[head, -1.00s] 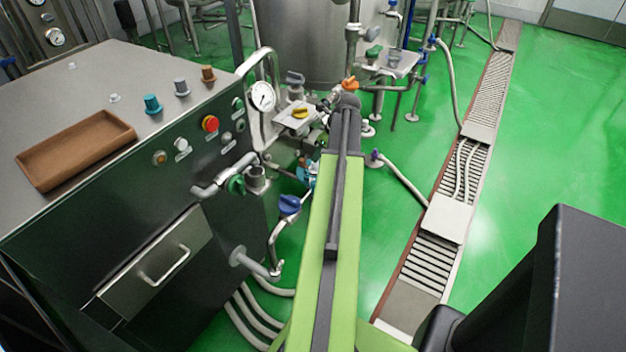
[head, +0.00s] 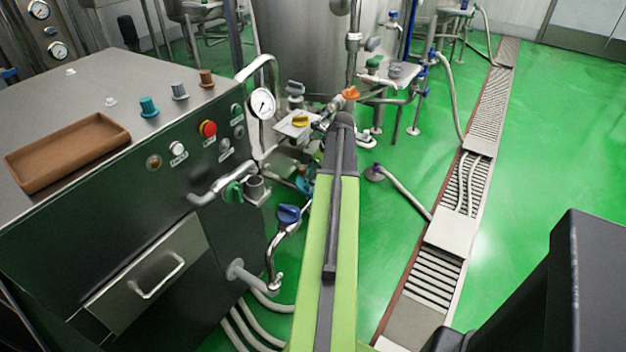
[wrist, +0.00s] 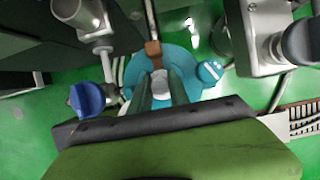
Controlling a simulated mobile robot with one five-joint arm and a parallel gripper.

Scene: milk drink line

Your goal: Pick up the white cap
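Two small white cap-like pieces stand on the steel cabinet top in the head view, one near the front edge (head: 111,102) and one farther back (head: 70,72). They are too small to tell which is the white cap. In the wrist view my gripper (wrist: 160,82) points down, its two dark fingers apart. A pale grey round part shows between them, over a teal body (wrist: 190,68); I cannot tell whether they touch it. In the head view my arm hides the gripper. It reaches past the cabinet's right side, away from the white pieces.
A brown tray (head: 68,170) lies on the cabinet top (head: 70,105), beside teal (head: 149,106), grey (head: 180,91) and brown (head: 207,79) knob-like pieces. Valves, pipes and a gauge (head: 263,103) crowd the cabinet's right side. Green floor (head: 550,150) is open at right.

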